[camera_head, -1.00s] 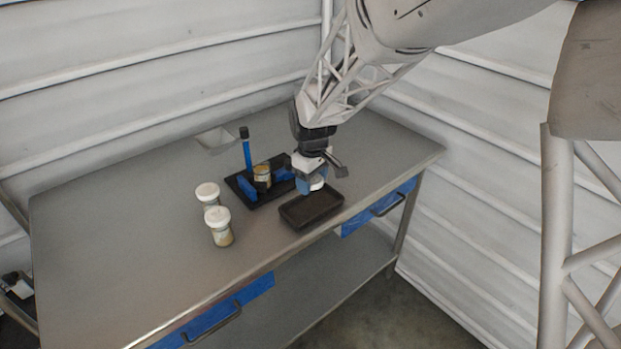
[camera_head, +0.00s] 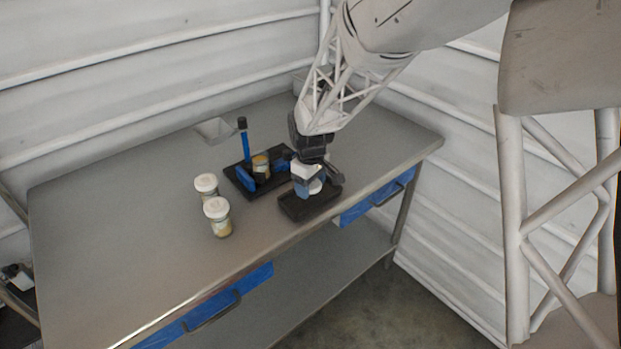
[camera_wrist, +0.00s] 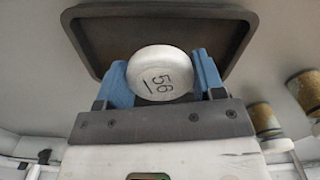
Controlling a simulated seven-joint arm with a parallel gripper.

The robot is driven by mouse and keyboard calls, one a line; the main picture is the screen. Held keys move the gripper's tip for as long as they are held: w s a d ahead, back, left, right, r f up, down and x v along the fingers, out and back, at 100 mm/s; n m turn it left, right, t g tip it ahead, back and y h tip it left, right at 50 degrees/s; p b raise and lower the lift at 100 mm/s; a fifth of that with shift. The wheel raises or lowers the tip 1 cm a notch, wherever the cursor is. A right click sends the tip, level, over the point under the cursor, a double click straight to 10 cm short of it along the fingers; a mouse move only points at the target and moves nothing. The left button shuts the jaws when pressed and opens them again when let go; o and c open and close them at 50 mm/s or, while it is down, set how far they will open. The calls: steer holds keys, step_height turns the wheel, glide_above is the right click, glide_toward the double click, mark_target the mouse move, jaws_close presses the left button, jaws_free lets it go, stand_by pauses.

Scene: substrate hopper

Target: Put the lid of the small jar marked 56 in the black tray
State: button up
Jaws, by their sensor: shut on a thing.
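A white round lid marked 56 (camera_wrist: 160,72) is held between the blue fingers of my gripper (camera_wrist: 160,80) in the wrist view. In the head view, my gripper (camera_head: 308,188) is over the black tray (camera_head: 296,212), and the lid (camera_head: 315,187) shows as a small white patch at the fingers. The tray rim also shows behind the lid in the wrist view (camera_wrist: 85,45). I cannot tell whether the lid touches the tray floor. An open jar (camera_head: 261,167) stands in a dark holder (camera_head: 262,190) to the left of my gripper; its marking is not legible here.
Two white-lidded jars (camera_head: 206,186) (camera_head: 217,216) stand left of the holder. An upright blue tool with a black top (camera_head: 245,145) rises from the holder. The table's left half (camera_head: 110,220) is clear.

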mark_target(311, 198)
steer(key=shift+f, duration=1.45)
steer(key=shift+f, duration=0.15)
steer(key=o, duration=0.8)
steer(key=shift+o, duration=0.2)
steer(key=shift+r, duration=3.75)
